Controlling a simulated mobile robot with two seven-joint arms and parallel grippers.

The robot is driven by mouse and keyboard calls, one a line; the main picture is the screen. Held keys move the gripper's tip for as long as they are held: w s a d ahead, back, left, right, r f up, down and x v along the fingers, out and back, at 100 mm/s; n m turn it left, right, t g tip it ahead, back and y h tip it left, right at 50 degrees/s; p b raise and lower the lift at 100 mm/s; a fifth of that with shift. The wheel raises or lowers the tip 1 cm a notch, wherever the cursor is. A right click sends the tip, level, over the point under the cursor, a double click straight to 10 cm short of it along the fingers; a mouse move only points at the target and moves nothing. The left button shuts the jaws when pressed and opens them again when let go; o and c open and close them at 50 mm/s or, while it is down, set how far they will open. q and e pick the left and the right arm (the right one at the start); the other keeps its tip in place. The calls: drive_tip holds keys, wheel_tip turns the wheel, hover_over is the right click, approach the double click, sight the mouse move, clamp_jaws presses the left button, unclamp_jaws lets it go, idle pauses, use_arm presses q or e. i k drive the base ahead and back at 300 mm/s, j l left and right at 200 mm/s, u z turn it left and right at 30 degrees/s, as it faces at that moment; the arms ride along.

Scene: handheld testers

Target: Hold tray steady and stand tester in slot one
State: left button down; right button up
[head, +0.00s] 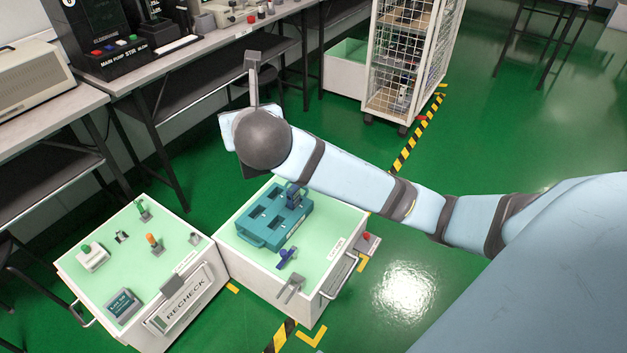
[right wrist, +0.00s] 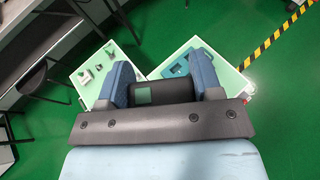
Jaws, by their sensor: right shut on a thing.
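The teal tray (head: 245,236) lies on the pale green top of the right-hand white cart, with several dark rectangular openings. A dark blue object (head: 294,196) stands at the tray's far right part. My right gripper (right wrist: 162,84) shows in the right wrist view with two blue fingers shut on a dark tester (right wrist: 172,91) that has a small greenish panel. The tray (right wrist: 178,68) shows beyond the fingers, apart from the held tester. In the head view my right arm reaches in from the right above the cart; its fingers and the tester are not clear there. My left gripper is not in view.
A small blue fitting (head: 287,257) and a grey bracket (head: 290,288) sit on the right cart's top (head: 312,262). The left cart, labelled RECHECK (head: 184,299), holds several small parts. A bench (head: 180,55) and a wire cage trolley (head: 405,60) stand behind.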

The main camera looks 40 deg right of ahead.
sight(276, 219)
drive_tip(key=i+j+z, duration=0.1)
drive_tip(key=z, duration=0.25)
drive_tip(key=i+j+z, duration=0.2)
drive_tip(key=z, duration=0.2)
drive_tip(key=i+j+z, duration=0.15)
drive_tip(key=z, duration=0.2)
drive_tip(key=i+j+z, duration=0.25)
drive_tip(key=j+z, duration=0.25)
drive_tip(key=j, duration=0.25)
